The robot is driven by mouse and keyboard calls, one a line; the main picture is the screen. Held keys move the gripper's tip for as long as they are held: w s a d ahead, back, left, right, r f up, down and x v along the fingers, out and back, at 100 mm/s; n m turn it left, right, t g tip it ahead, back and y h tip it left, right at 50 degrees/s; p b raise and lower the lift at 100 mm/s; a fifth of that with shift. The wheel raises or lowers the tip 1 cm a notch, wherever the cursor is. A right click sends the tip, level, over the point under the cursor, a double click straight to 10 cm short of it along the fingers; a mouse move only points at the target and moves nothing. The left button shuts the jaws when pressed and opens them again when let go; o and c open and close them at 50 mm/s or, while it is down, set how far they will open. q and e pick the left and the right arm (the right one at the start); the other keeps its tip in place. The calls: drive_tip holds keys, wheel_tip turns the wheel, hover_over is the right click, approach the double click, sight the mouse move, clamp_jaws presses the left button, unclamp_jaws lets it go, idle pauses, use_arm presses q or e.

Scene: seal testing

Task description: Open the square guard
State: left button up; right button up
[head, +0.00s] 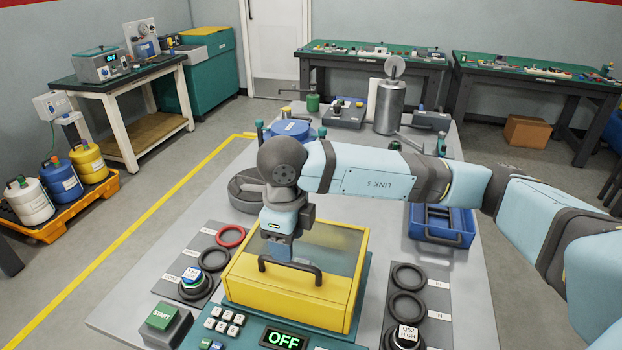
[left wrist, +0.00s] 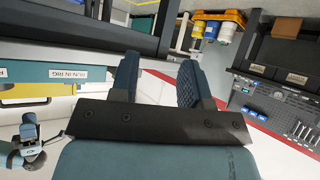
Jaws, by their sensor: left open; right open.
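The square guard (head: 290,295) is a yellow box-shaped cover with a clear top and a dark bar handle (head: 290,270) on its front edge. It sits closed on the green tester base at the front middle of the table. My right gripper (head: 279,254) points down just above and behind the handle; the wrist partly hides the guard's top. The fingertips overlap the handle area, and I cannot tell whether they touch it. My left gripper (left wrist: 160,85) shows only in the left wrist view, with its two dark fingers apart and nothing between them, away from the guard.
A green START button (head: 163,317) and a lit OFF display (head: 284,340) are in front. Dark rings and a red ring (head: 230,236) lie on side panels. A blue tray (head: 441,224) stands right, and a grey cylinder (head: 389,107) stands behind.

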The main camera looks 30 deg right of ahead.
drive_tip(key=shift+f+b, duration=1.05)
drive_tip(key=shift+f, duration=1.7)
drive_tip(key=shift+c, duration=0.2)
clamp_jaws()
